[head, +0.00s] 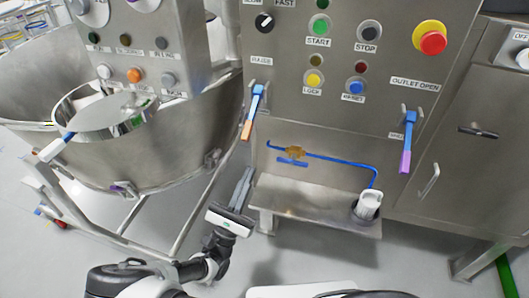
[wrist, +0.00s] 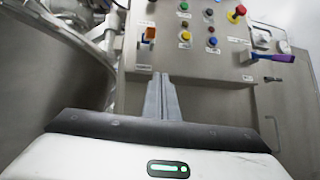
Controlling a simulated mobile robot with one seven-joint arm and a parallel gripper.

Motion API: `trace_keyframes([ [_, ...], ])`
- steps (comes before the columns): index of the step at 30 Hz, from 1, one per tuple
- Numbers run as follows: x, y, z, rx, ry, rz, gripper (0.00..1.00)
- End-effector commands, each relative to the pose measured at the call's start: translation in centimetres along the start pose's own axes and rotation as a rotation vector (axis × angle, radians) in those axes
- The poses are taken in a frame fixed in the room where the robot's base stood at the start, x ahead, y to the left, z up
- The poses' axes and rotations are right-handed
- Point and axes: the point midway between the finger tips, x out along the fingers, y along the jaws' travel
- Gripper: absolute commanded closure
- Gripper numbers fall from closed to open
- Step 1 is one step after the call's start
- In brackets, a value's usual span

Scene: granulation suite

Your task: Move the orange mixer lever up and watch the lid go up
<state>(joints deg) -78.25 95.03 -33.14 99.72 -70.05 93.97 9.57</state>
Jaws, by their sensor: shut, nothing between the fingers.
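The orange lever (head: 247,130) hangs down from a blue arm on the left front of the steel control panel. In the wrist view its orange end (wrist: 149,34) shows just above and left of my fingertips. My gripper (head: 246,172) is shut and empty, fingers pointing up, a little below the orange end. No contact shows. In the wrist view the closed gripper (wrist: 161,78) points at the panel. A round shiny metal lid-like part (head: 110,115) sits at the large steel mixer bowl (head: 165,150) on the left; I cannot tell how it is seated.
A purple-ended lever (head: 406,160) hangs at the panel's right. Buttons and a red emergency stop (head: 432,42) sit above. Below the levers, a recess holds a blue pipe (head: 335,160) and a steel shelf (head: 310,207). Bowl frame tubes (head: 195,222) stand left of my gripper.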

Motion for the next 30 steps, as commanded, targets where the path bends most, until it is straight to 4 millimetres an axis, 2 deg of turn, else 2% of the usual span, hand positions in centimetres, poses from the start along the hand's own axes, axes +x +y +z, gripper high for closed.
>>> trace_keyframes([
  [1,-1.4,0.9,-0.6,0.005,-0.025,0.067,1.0],
  [3,-2.4,1.7,-0.8,0.01,-0.045,0.127,1.0],
  [8,-2.5,2.4,-0.8,0.016,-0.062,0.17,1.0],
  [14,0.6,2.8,-0.7,0.015,-0.061,0.165,1.0],
  [23,6.9,3.7,-0.3,0.013,-0.06,0.162,1.0],
  [30,7.5,3.9,2.8,0.015,-0.058,0.164,1.0],
])
